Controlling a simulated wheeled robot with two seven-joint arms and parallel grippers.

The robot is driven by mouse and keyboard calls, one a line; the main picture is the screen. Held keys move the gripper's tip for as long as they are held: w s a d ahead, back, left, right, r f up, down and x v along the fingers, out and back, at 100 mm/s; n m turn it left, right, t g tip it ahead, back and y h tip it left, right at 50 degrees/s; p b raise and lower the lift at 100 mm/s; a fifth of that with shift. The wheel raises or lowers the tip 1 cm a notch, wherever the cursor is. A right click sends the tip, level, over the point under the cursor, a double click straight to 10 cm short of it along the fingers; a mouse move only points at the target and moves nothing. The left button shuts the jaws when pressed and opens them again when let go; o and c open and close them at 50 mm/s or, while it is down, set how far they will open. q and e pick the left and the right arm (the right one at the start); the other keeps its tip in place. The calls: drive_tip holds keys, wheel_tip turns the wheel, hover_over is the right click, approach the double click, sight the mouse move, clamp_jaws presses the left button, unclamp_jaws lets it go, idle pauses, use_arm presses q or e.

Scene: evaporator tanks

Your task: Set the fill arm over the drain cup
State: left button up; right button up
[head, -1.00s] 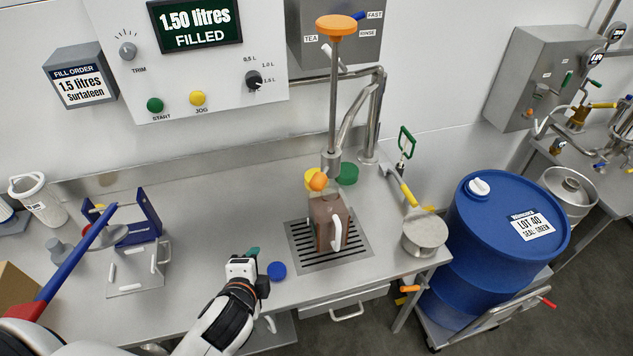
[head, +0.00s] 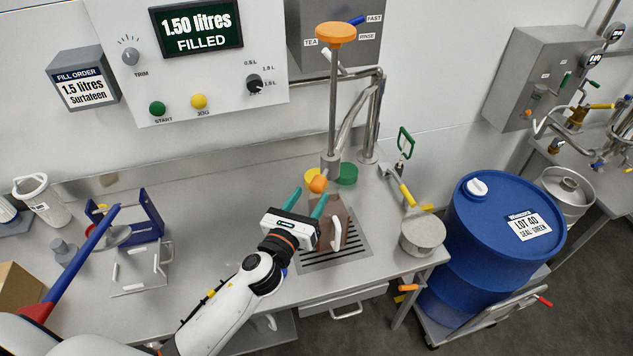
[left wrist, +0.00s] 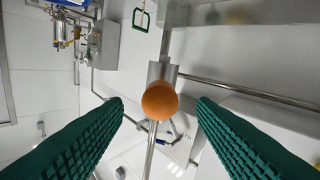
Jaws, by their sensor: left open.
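The fill arm is a bent steel pipe (head: 349,128) whose nozzle (head: 330,163) stands above the brown jug (head: 336,222) on the slotted grate. An orange ball knob (head: 318,184) sits at the nozzle's lower end. My left gripper (head: 307,201) is open and empty, its green fingers pointing at the knob from the front left. In the left wrist view the knob (left wrist: 160,101) lies centred between the spread fingers (left wrist: 160,108), with gaps on both sides. A round steel cup (head: 423,236), possibly the drain cup, stands at the bench's right edge. My right gripper is out of view.
The grate (head: 362,250) surrounds the jug, which my gripper partly hides. Yellow (head: 311,176) and green (head: 347,174) caps lie behind it. A blue drum (head: 480,250) stands beyond the bench's right edge.

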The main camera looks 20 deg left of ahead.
sight(314, 191)
use_arm(q)
drive_tip(key=shift+w+d+p, duration=0.15)
drive_tip(key=shift+w, duration=1.05)
drive_tip(key=shift+w+d+p, duration=0.15)
drive_tip(key=shift+w, duration=1)
clamp_jaws()
